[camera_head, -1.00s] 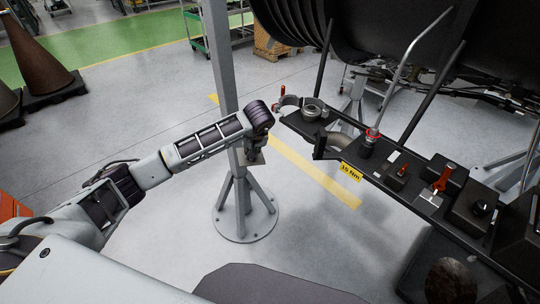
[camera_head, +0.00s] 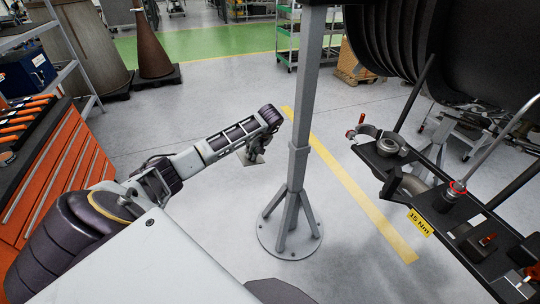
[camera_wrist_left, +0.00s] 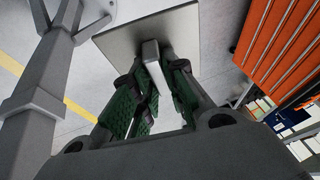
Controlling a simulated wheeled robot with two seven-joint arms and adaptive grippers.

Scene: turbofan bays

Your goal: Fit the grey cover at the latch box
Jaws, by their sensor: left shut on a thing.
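The grey cover (camera_wrist_left: 118,48), a flat plate with a raised grip bar, is in my left gripper (camera_wrist_left: 158,88). The green-padded fingers are shut on the bar. In the head view the left gripper (camera_head: 250,151) points down and the cover (camera_head: 255,159) shows as a small pale plate under it, in the air over the floor left of a grey post. Black boxes with red parts (camera_head: 487,240) sit on a dark rail at the right; I cannot tell whether one is the latch box. My right gripper is not in view.
The grey post (camera_head: 297,150) on a round foot stands between my left gripper and the dark rail (camera_head: 415,188). An orange tool cabinet (camera_head: 60,190) is at the left. Dark cones (camera_head: 150,45) stand behind.

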